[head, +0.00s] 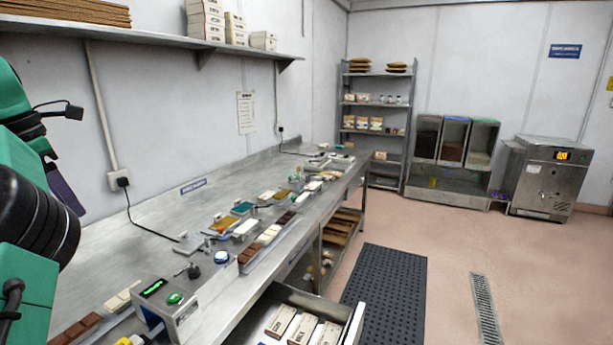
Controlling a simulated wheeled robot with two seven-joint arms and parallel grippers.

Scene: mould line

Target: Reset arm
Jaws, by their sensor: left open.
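My left arm comes in at the left edge, with green and black links folded close to the camera. My left gripper (66,190) shows only in part, as a dark purplish piece behind the black link; it is open, and I see nothing held in it. It is up in front of the wall, above the left end of the steel bench (120,240). The rest of it is hidden by the arm. My right gripper is out of view.
The bench carries moulds, chocolate bars and a control box (170,305) with a green button. An open drawer (350,325) with cartons juts out in front. A wall shelf (150,37) hangs above.

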